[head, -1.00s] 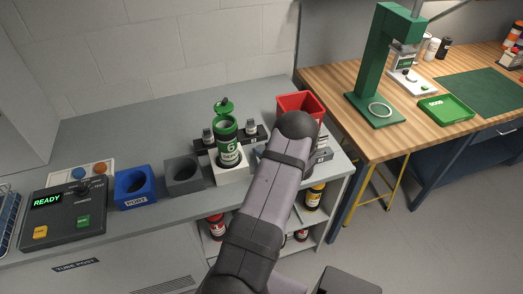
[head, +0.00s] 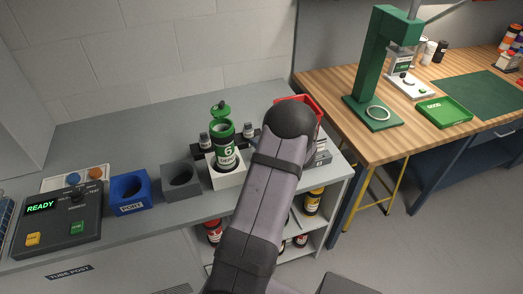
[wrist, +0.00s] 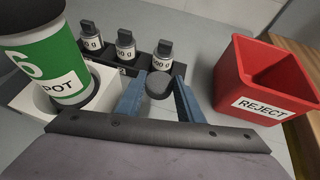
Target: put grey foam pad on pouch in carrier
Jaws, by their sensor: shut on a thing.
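My gripper (wrist: 158,94) is shut on the grey foam pad (wrist: 158,84), a small dark round disc between its blue fingertips in the wrist view. In the head view my arm hides the gripper and pad. The carrier (head: 225,154) is a green, white and black canister marked 6. The pouch is not visible; the carrier's inside is hidden.
A red REJECT bin (wrist: 240,79) stands right of the gripper. Several weights (wrist: 126,45) sit in a black rack behind. A grey holder (head: 181,181), blue PORT holder (head: 131,193) and READY console (head: 58,223) lie left. The counter behind the holders is clear.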

